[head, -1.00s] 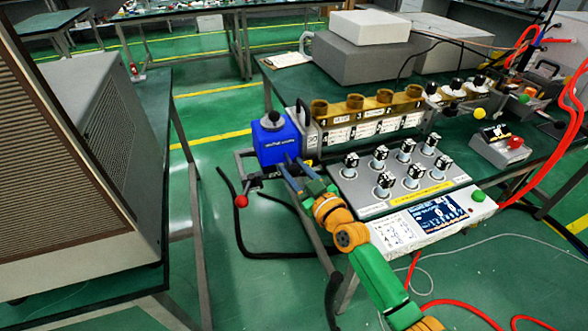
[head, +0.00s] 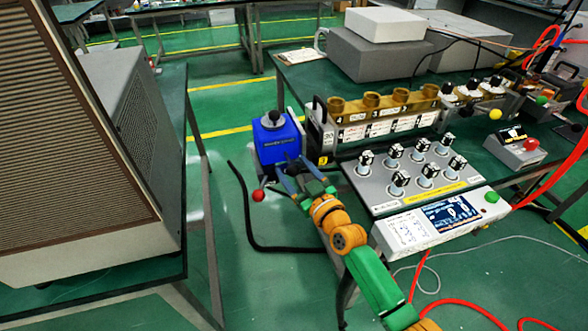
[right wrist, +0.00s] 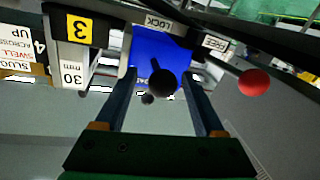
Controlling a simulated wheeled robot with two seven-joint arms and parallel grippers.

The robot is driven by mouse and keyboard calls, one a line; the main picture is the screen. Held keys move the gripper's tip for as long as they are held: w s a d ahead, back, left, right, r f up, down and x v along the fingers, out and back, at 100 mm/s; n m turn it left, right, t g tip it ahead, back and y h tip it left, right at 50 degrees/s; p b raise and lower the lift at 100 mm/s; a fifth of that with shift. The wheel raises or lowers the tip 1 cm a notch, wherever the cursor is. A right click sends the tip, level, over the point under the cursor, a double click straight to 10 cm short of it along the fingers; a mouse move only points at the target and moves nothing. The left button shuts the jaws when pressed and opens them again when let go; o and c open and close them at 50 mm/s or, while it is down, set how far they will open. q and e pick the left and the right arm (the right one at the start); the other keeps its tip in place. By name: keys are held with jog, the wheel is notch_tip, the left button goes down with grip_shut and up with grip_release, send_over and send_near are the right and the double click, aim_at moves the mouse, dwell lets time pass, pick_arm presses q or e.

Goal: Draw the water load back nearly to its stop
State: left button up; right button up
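The water load (head: 277,138) is a blue box with a black knob on top, at the left end of the waveguide row in the head view. It also shows in the right wrist view (right wrist: 160,50), between my fingers. My right gripper (head: 287,168) is at its lower front; in the right wrist view (right wrist: 163,85) its fingers stand apart, with a black knob (right wrist: 161,83) between them and no clear contact. A red-ball lever (right wrist: 254,82) lies toward the FREE label, away from LOCK. The exact fingertip contact with the box is hidden. My left gripper is not in view.
The brass-capped waveguide section (head: 380,125) stands right of the load. A panel of several knobs (head: 410,170) and a display unit (head: 440,222) lie close to my right arm. A large grilled cabinet (head: 75,150) stands at the left, with open floor between.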

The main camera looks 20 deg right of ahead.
jog(key=v, duration=0.7)
jog(key=shift+s+p, duration=0.15)
jog(key=shift+p, duration=0.2)
jog(key=s+d+f+m+g+h+p, duration=0.15)
jog(key=s+f+g, duration=0.25)
jog(key=f, duration=0.7)
jog(key=s+d+f+g+h+p, duration=0.1)
jog(key=s+f+g+p, duration=0.3)
jog(key=f, duration=0.6)
jog(key=s+f+g, duration=0.3)
jog(key=s+f, duration=0.1)
jog(key=s, duration=0.6)
jog(key=s+f+g+h, duration=0.1)
jog(key=s+f, duration=0.4)
jog(key=s, duration=0.5)
jog(key=s+d+f+g, duration=0.1)
jog(key=s+f+g, duration=0.3)
jog(key=s, duration=0.6)
jog(key=shift+f+m+g+p, duration=0.3)
jog(key=shift+f+m, duration=0.1)
jog(key=shift+m, duration=0.05)
